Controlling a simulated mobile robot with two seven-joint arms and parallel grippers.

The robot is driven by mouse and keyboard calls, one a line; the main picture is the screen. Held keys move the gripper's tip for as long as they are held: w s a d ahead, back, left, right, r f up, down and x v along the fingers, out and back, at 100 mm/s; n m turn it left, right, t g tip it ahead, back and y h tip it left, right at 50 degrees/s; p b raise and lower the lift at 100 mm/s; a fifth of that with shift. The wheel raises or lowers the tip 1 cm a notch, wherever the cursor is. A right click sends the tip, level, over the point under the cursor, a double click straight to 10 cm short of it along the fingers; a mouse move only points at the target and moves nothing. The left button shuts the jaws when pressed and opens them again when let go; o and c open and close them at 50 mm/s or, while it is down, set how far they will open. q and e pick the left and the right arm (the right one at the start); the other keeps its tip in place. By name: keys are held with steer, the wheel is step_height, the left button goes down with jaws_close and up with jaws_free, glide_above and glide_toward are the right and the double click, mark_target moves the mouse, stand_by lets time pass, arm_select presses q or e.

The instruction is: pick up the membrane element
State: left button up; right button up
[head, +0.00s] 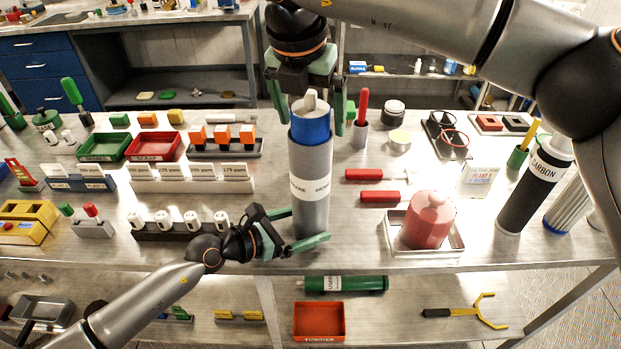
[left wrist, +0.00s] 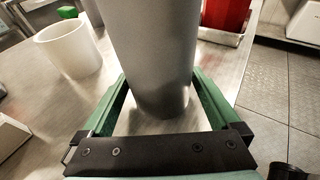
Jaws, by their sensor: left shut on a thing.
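A tall grey cylinder (head: 311,205) with a white label that partly reads "MEMBRANE" stands upright near the front edge of the bench. A blue cylindrical top (head: 310,129) with a pale stem (head: 309,101) sticks out of its upper end; I take this to be the membrane element. My left gripper (head: 308,226) is shut on the lower part of the grey cylinder, which also shows between its green fingers in the left wrist view (left wrist: 152,60). My right gripper (head: 311,124) points down over the blue top, open, its fingers on either side and apart from it.
Red-handled tools (head: 378,175) lie nearby. A black carbon cylinder (head: 533,187) stands at the right. A rack of white cartridges (head: 180,231) lies beside my left arm. A red-handled tool stands in a cup (head: 359,136) near my right fingers.

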steer(key=shift+r, duration=0.1)
steer(key=c, duration=1.1)
step_height(320, 180, up, 10)
steer(key=o, duration=0.7)
steer(key=c, duration=0.8)
steer(key=o, duration=1.2)
steer(key=shift+o, duration=0.2)
